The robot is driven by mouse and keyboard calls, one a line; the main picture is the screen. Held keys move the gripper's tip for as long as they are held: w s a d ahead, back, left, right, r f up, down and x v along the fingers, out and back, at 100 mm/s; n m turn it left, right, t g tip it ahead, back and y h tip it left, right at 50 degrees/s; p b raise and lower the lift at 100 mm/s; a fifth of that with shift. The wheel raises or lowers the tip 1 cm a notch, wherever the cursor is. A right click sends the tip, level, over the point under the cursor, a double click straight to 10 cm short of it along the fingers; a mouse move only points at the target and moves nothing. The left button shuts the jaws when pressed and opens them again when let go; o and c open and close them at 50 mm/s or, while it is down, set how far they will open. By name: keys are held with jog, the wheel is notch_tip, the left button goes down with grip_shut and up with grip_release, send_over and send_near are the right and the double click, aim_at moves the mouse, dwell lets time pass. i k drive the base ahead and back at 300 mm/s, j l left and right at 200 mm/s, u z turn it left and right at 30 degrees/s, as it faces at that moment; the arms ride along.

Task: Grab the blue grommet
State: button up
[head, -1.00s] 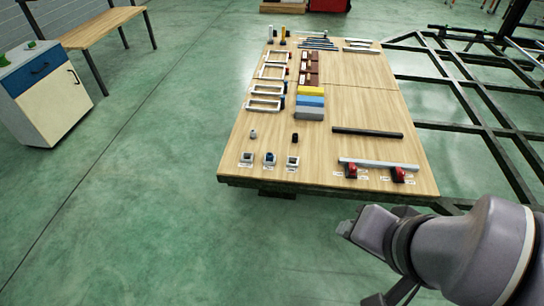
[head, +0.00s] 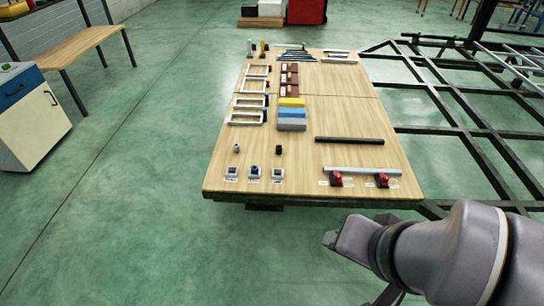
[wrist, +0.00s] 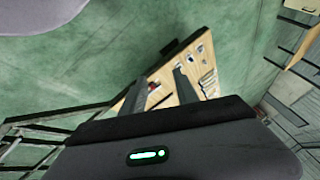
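The blue grommet (head: 254,172) appears as a small blue piece in the middle of three small square items at the table's near left corner, in the head view. It is tiny there, so its exact shape cannot be told. In the wrist view the tabletop shows small and tilted, and I cannot pick the grommet out. My gripper (wrist: 160,76) has its two fingers apart with nothing visible between them. My arm is at the lower right of the head view, in front of and below the table's near edge, well apart from the grommet.
The wooden table (head: 350,110) also holds a black bar (head: 349,140), a grey bar (head: 362,171) with red pieces, stacked blocks (head: 291,114) and white frames (head: 247,117). A dark metal chassis (head: 470,130) stands to the right.

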aim_at(254, 168)
jog(key=i+j, duration=0.75)
jog(key=i, duration=0.15)
jog(key=i+j, duration=0.7)
jog(key=i, duration=0.15)
